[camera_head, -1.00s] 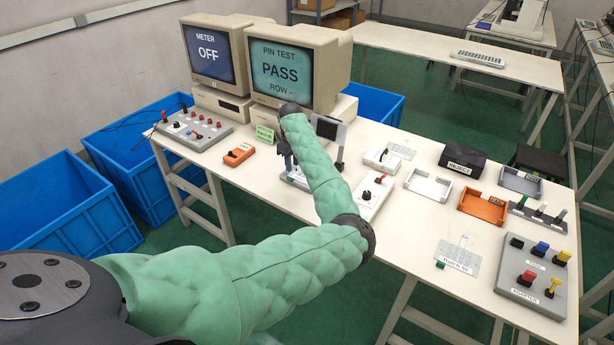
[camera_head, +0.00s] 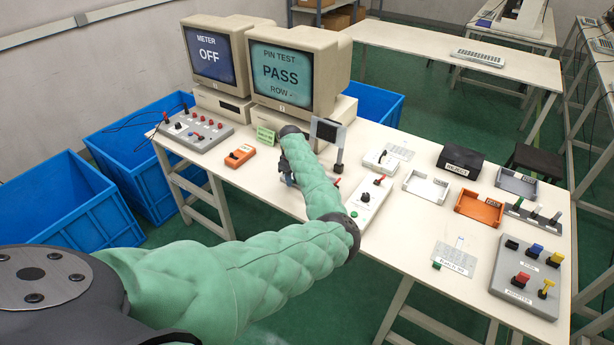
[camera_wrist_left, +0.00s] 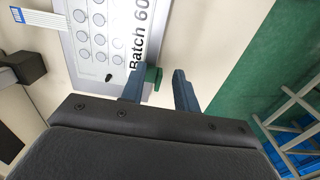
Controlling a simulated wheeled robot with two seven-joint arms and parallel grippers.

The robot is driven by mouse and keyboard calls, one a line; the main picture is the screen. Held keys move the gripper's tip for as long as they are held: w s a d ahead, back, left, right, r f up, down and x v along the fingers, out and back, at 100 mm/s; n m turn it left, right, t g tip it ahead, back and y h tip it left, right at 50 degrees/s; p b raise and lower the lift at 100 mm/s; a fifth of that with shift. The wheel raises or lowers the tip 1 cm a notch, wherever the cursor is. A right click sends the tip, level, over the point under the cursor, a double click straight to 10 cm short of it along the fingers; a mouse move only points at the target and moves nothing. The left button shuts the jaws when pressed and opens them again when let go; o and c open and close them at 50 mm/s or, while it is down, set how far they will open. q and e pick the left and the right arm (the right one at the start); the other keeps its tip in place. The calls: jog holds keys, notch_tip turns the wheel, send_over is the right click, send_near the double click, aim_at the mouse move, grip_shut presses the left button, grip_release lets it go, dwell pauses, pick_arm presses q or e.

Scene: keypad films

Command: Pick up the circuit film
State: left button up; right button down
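A circuit film (camera_wrist_left: 103,45) marked "Batch 60" fills the upper middle of the left wrist view. It is pale grey with rows of round pads, a striped tail at its left end and a green tab (camera_wrist_left: 152,80) by its label. My left gripper (camera_wrist_left: 158,90) is open; its blue-grey fingers stand either side of the tab, the left one partly covering it. Contact cannot be told. In the head view this gripper (camera_head: 287,180) is mostly hidden behind my forearm, near the table's front edge. A similar labelled film (camera_head: 457,258) lies at the right front. My right gripper is not in view.
White (camera_head: 426,187) and orange (camera_head: 480,208) trays and an adapter panel (camera_head: 526,278) lie farther right. Monitors reading "OFF" and "PASS" (camera_head: 281,68) stand behind.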

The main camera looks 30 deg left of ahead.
pick_arm(q)
jog(key=shift+f, duration=0.15)
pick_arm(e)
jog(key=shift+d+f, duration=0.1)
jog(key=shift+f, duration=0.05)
pick_arm(q)
grip_shut()
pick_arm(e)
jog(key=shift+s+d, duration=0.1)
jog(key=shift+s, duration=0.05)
